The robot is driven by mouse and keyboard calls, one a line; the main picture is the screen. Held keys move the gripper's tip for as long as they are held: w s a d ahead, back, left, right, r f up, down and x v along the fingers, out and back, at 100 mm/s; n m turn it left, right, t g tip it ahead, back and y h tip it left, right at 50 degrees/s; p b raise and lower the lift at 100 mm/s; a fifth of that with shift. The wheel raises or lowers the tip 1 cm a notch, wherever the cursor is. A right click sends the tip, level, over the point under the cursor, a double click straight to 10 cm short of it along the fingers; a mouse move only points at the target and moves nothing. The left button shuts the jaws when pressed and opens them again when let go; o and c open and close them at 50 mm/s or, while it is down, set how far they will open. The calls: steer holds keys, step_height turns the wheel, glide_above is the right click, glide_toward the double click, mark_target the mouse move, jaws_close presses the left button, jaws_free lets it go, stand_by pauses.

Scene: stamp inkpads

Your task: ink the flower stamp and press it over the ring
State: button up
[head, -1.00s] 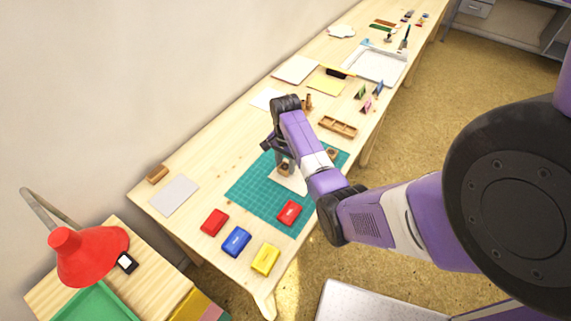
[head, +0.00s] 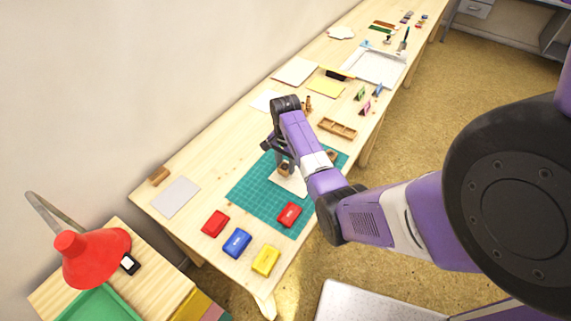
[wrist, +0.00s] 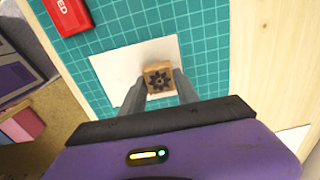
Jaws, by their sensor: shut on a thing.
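My gripper (wrist: 158,88) is shut on a small wooden stamp (wrist: 158,78), which also shows in the head view (head: 284,168). A dark flower mark shows on the stamp's face towards the wrist camera. The stamp is over the white card (wrist: 118,72), at its right part in the wrist view; I cannot tell whether it touches the card. No ring shows on the bare part of the card. A red inkpad (head: 289,214) lies on the green cutting mat (head: 250,192), near the card; it also shows in the wrist view (wrist: 64,17).
Another red inkpad (head: 215,223), a blue one (head: 237,242) and a yellow one (head: 265,260) lie left of and in front of the mat. A wooden compartment tray (head: 338,128) stands beyond it. A grey sheet (head: 174,197) lies to the left.

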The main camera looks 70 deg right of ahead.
step_height(320, 180, up, 3)
steer(key=p, duration=0.3)
steer(key=shift+r, duration=1.25)
